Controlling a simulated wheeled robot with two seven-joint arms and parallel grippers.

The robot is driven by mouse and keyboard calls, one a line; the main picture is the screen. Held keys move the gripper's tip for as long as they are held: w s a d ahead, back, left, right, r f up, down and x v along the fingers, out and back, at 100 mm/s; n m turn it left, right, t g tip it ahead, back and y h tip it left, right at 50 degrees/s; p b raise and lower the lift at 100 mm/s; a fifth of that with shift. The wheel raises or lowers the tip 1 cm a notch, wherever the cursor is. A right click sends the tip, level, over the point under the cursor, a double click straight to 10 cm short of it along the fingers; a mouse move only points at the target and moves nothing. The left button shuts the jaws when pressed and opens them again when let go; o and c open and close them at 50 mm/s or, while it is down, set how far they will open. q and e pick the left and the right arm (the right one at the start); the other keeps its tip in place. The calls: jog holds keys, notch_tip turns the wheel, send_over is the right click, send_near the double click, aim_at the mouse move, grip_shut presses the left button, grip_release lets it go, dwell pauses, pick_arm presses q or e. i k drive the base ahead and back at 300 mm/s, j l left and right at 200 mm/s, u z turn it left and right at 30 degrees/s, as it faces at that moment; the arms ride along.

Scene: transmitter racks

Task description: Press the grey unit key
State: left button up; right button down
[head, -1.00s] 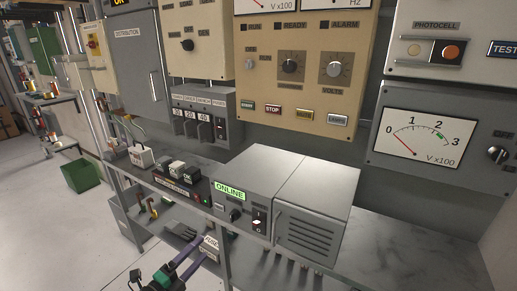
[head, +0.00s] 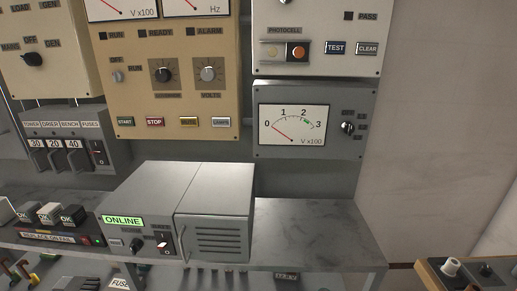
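The grey unit (head: 215,180) stands on the bench, with a lit green ONLINE sign (head: 123,221) on the upper left of its front. Below the sign is a small pale key (head: 115,242) with lettering too small to read. A vented panel with a handle takes up the right part of the front. Neither of my grippers shows in the head view.
The grey bench top (head: 310,235) is clear to the right of the unit. Several OK blocks (head: 47,213) stand to its left. A beige panel (head: 175,50) and a grey meter box (head: 310,120) hang above. Another small table (head: 440,272) is at lower right.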

aim_at(113, 241)
jog(key=u, duration=1.35)
